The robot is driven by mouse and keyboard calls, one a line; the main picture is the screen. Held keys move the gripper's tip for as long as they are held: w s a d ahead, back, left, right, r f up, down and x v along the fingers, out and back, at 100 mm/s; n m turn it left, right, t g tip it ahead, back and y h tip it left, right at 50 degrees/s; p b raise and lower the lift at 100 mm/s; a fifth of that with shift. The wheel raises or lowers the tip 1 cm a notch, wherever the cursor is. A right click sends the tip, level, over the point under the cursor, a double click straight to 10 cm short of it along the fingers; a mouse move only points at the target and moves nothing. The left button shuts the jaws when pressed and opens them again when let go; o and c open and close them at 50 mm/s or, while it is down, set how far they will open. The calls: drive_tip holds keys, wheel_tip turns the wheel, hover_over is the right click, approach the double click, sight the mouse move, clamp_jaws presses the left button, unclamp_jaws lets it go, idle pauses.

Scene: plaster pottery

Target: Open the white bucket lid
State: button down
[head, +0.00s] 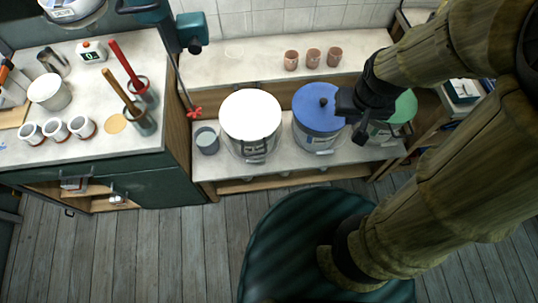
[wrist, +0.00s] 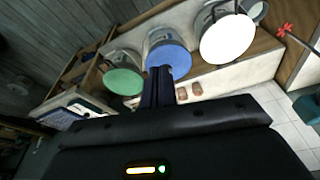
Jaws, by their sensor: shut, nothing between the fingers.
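The white bucket (head: 250,148) stands on the low bench with its flat white lid (head: 250,114) on top. The lid also shows in the wrist view (wrist: 228,38), at the upper right.
A green lid (head: 404,106) is partly behind my arm. A small grey pail (head: 207,141) is left of the white bucket. Several terracotta cups (head: 313,57) stand on the back shelf.

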drive_tip(key=shift+d, duration=0.2)
drive_tip(key=s+a+f+m+g+y+b, duration=0.1)
drive_tip(key=a+f+m+g+y+b, duration=0.3)
drive_tip(key=f+b, duration=0.65)
drive_tip(key=s+a+f+m+g+y+b, duration=0.1)
drive_tip(key=a+f+g+y+b, duration=0.45)
drive_tip(key=f, duration=0.85)
drive_tip(key=s+a+f+m+g+y+b, duration=0.1)
drive_tip(key=a+f+m+g+b, duration=0.3)
drive_tip(key=f+b, duration=0.75)
drive_tip(key=w+a+f+m+t+y+b, duration=0.1)
drive_tip(key=w+f+m+t+y+b, duration=0.4)
drive_tip(key=f+y+b, duration=0.3)
drive_tip(key=w+a+f+m+t+y+b, duration=0.2)
drive_tip(key=w+f+m+t+y+b, duration=0.3)
drive_tip(key=w+f+m+y+b, duration=0.1)
wheel_tip(320, 180, down, 3)
drive_tip(key=shift+w+a+f+m+y+b, duration=0.2)
drive_tip(key=shift+w+m+y+b, duration=0.3)
drive_tip(key=shift+y+b, duration=0.6)
drive_tip(key=shift+s+t, duration=0.15)
drive_tip(key=shift+t, duration=0.1)
